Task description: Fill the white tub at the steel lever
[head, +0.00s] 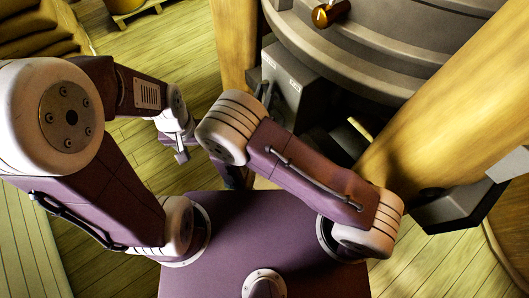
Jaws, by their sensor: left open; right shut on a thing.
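My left gripper (181,151) hangs below its pale wrist, left of centre, and is open with nothing visible between its fingers. My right arm's elbow crosses the middle of the view, and its gripper is hidden behind that arm. A grey box (294,88) with small pale labels sits on the front of the mill housing. Thin dark upright rods (264,90) stand at its left side; I cannot tell whether they are the steel lever. I cannot make out the white tub.
The round grey mill housing (365,50) with an amber-brown knob (331,13) fills the top right. Thick wooden posts (430,105) flank it. A dark angular container (452,211) is at right. Stacked sacks (38,30) lie top left. Plank floor (180,50) is open between.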

